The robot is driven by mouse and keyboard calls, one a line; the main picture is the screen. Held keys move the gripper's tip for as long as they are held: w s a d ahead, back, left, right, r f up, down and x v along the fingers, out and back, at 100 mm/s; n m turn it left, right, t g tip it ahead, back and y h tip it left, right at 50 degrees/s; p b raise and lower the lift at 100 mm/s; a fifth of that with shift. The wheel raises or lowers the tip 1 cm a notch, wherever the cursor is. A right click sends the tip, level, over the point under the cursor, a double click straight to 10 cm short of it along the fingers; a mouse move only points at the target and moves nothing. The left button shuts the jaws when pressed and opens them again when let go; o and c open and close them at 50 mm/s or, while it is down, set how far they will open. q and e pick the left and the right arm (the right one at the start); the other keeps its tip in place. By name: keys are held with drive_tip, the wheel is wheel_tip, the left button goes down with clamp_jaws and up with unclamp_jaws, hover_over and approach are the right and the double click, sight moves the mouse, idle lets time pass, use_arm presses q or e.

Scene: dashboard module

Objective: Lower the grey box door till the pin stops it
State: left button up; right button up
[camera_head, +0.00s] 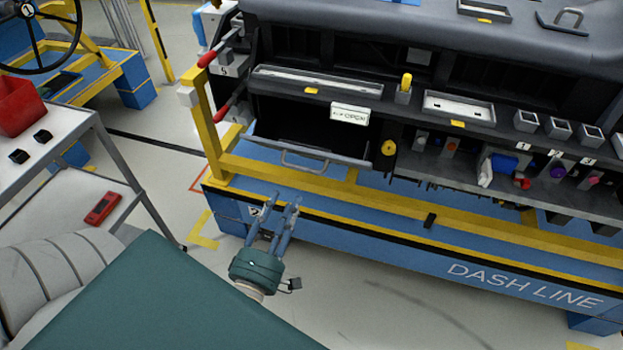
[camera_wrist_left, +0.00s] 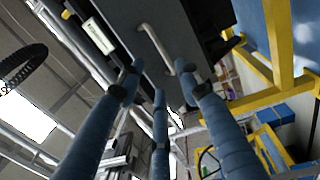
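The grey box door (camera_head: 342,157) is in the dashboard's lower left part in the head view. It appears tilted outward, with a dark cavity above its front edge. A grey bar handle (camera_head: 305,162) runs along that edge; it also shows in the left wrist view (camera_wrist_left: 156,48). My left gripper (camera_head: 287,205) is below and in front of the handle, its blue fingers spread and empty. In the left wrist view the fingers (camera_wrist_left: 160,85) point toward the door, apart from the handle. A yellow round knob (camera_head: 389,148) is right of the door; I cannot tell whether it is the pin.
A white label ending in "OPEN" (camera_head: 349,114) is above the door. The yellow rail (camera_head: 300,188) and blue DASH LINE base (camera_head: 430,250) run below. Red-tipped levers (camera_head: 207,59) stand at left. A grey cart (camera_head: 60,160) is further left. Open floor lies in front.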

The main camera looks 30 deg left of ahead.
sight(301, 168)
use_arm(q)
drive_tip(key=shift+p+x, duration=0.85)
drive_tip(key=shift+x, duration=4.05)
clamp_jaws()
use_arm(e)
drive_tip(key=shift+t, duration=0.3)
drive_tip(key=shift+w+a+r, duration=0.1)
drive_tip(key=shift+w+r, duration=0.25)
drive_tip(key=shift+w, duration=0.3)
drive_tip(key=shift+w+r, duration=0.35)
drive_tip(key=shift+w, duration=0.3)
drive_tip(key=shift+w+a+r, duration=0.1)
drive_tip(key=shift+w+r, duration=0.25)
drive_tip(key=shift+w, duration=0.3)
